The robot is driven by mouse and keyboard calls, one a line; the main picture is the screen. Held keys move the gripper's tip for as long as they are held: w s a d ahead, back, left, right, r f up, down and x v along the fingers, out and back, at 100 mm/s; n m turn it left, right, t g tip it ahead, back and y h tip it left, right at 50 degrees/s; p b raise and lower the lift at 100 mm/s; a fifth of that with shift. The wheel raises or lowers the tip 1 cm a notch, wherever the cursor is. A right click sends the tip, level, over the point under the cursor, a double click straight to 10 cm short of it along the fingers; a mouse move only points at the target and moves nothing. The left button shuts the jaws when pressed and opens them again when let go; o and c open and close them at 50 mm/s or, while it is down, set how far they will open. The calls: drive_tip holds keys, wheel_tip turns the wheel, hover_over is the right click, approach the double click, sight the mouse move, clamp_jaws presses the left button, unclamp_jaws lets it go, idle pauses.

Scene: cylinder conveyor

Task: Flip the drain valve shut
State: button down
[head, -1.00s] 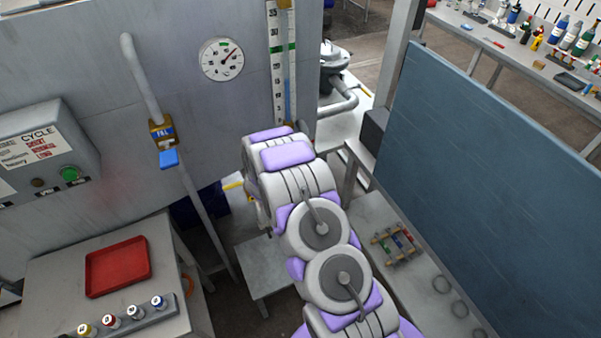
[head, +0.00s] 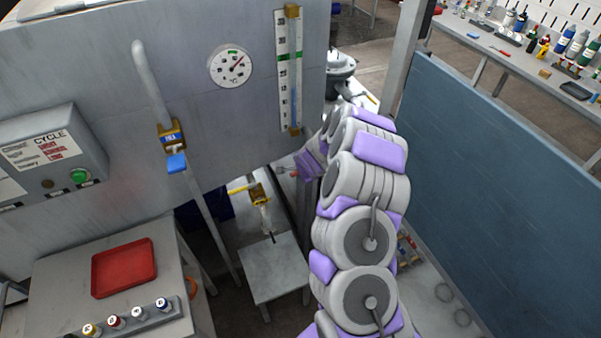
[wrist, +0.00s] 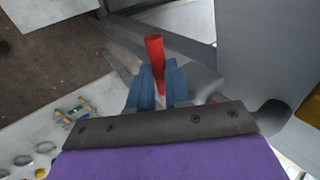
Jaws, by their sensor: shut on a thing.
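A brass valve (head: 258,194) with a yellow lever (head: 239,189) sits low beneath the tank in the head view. The lever points left, across the short pipe that hangs below the valve. My gripper (wrist: 160,80) is shut on a red bar (wrist: 155,51), which stands out between its blue fingers in the wrist view. In the head view my gripper (head: 287,172) is to the right of the brass valve and apart from it. What the red bar belongs to cannot be told.
The grey tank (head: 95,75) carries a gauge (head: 230,67) and a fill valve (head: 171,137) with a blue handle. A low stand (head: 273,270) is under the outlet. A blue panel (head: 490,170) bounds the right side. A red tray (head: 124,267) lies on the left bench.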

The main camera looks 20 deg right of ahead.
drive_tip(key=shift+d+r, duration=0.2)
idle(0.4)
drive_tip(key=c, duration=1.1)
unclamp_jaws()
drive_tip(key=shift+d+f+y, duration=0.1)
drive_tip(key=shift+d+y, duration=0.05)
drive_tip(key=shift+y, duration=0.15)
drive_tip(key=p+v, duration=0.3)
drive_tip(key=v, duration=1.4)
